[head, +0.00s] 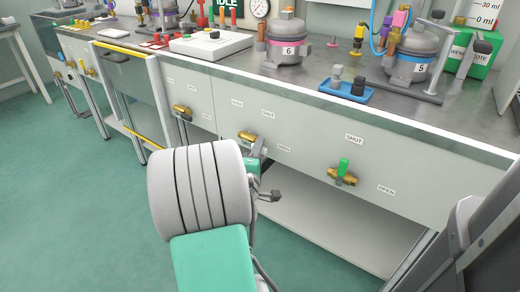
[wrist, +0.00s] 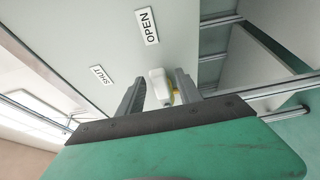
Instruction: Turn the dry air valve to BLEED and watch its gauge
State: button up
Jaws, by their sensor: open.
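Three brass valves sit on the bench's front panel: a left one (head: 183,112), a middle one (head: 246,136) and a right one with a green handle (head: 342,170). I cannot tell by label which is the dry air valve. My gripper (head: 260,155) is at the middle valve, partly hidden behind my arm. In the wrist view my gripper (wrist: 158,88) is open, with a pale valve handle (wrist: 157,84) between its fingers. An OPEN label (wrist: 147,26) and a SHUT label (wrist: 102,75) show beside it. A round gauge (head: 260,8) is at the back, its reading too small to tell.
The bench top (head: 300,78) holds a compressor marked 6 (head: 286,42), another marked 5 (head: 410,58), a blue tray (head: 346,92) and a white panel (head: 211,44). A lower shelf (head: 330,215) lies under the panel. The green floor (head: 75,185) is clear at left.

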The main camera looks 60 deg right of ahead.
jog(key=shift+w+d, duration=0.15)
jog(key=shift+d, duration=0.4)
grip_shut()
dwell(1.0)
